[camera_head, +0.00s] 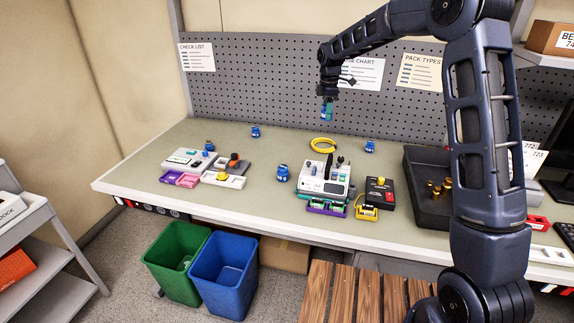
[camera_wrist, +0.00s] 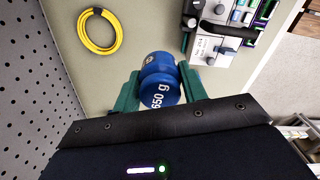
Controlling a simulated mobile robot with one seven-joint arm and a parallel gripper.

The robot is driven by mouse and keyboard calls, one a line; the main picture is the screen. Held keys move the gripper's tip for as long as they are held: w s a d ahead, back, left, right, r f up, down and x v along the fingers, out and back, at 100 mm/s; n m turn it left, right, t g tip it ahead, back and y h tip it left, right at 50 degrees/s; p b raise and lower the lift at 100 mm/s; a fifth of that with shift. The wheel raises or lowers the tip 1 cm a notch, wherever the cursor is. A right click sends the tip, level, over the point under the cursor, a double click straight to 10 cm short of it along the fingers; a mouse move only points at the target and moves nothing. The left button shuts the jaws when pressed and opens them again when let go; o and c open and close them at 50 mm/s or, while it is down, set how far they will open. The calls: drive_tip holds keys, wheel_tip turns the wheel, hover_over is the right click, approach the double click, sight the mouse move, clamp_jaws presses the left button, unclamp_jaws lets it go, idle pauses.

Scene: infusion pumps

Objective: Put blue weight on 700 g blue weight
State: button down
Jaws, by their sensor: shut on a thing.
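My gripper (camera_head: 327,110) is raised above the back of the table. It is shut on a blue weight marked 650 g (camera_wrist: 160,88), which shows between its green fingers in the wrist view. Several other blue weights stand on the table: one at the back left (camera_head: 255,132), one left of the pump (camera_head: 283,174), one at the back right (camera_head: 370,147), and one behind the left device (camera_head: 209,146). Their labels are too small to read, so I cannot tell which is the 700 g one. The held weight is apart from them.
A yellow coiled ring (camera_head: 323,146) lies below and near my gripper. A white pump device (camera_head: 325,182), a black box (camera_head: 380,193) and a dark tray (camera_head: 425,210) with brass pieces stand on the table. The pegboard (camera_head: 270,80) rises behind. The left back tabletop is mostly clear.

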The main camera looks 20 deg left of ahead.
wheel_tip(320, 180, up, 4)
drive_tip(key=n, duration=0.1)
hover_over(283, 167)
wheel_tip(283, 167, down, 20)
drive_tip(key=shift+w+f, duration=0.1)
drive_tip(key=shift+f, duration=0.1)
idle(0.3)
drive_tip(key=c, duration=0.8)
unclamp_jaws()
wheel_tip(283, 167, up, 12)
